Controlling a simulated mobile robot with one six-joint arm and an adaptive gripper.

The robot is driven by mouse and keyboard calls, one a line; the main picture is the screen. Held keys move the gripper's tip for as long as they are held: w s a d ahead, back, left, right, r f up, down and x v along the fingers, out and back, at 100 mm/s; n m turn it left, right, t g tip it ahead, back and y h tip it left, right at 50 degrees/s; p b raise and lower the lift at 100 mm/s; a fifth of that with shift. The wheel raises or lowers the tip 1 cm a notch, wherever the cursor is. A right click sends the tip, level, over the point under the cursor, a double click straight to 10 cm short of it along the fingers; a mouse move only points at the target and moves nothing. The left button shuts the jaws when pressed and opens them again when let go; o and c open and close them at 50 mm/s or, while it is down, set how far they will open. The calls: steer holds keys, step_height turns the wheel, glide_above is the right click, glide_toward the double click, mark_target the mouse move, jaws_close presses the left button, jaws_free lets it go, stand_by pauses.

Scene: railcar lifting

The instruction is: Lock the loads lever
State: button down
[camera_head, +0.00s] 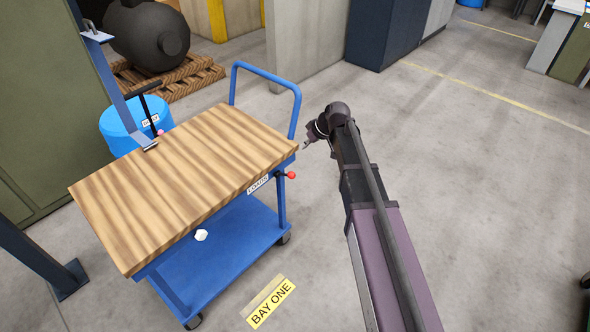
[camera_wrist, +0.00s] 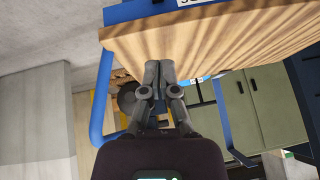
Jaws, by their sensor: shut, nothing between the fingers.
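The loads lever (camera_head: 287,174) is a short dark arm with a red knob. It sticks out to the right from the blue cart's side, beside the white LOADS label (camera_head: 258,184). My gripper (camera_head: 306,146) is beyond and above the lever, near the cart's right corner, apart from the knob. In the wrist view my gripper (camera_wrist: 159,72) has its fingers together and empty, in front of the wooden top (camera_wrist: 230,45). The lever cannot be made out in the wrist view.
The blue cart has a wooden top (camera_head: 175,180), a lower shelf (camera_head: 225,250) and a push handle (camera_head: 268,74). A blue drum (camera_head: 118,140) stands behind it. A BAY ONE sign (camera_head: 270,303) lies on the floor. Open floor lies to the right.

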steer(key=shift+f, duration=0.15)
steer(key=b, duration=0.9)
glide_toward(285, 175)
steer(key=shift+w+a+r, duration=0.2)
steer(key=shift+w+a, duration=0.25)
steer(key=shift+w, duration=0.15)
steer(key=shift+w+a+r, duration=0.15)
steer(key=shift+w+a, duration=0.35)
steer(key=shift+w, duration=0.05)
steer(key=shift+s+d+f+b, duration=0.1)
steer(key=shift+s+f+b, duration=0.2)
steer(key=shift+f+b, duration=0.6)
steer(key=shift+s+d+f+b, duration=0.1)
steer(key=shift+s+f+b, duration=0.2)
steer(key=shift+f+b, duration=0.55)
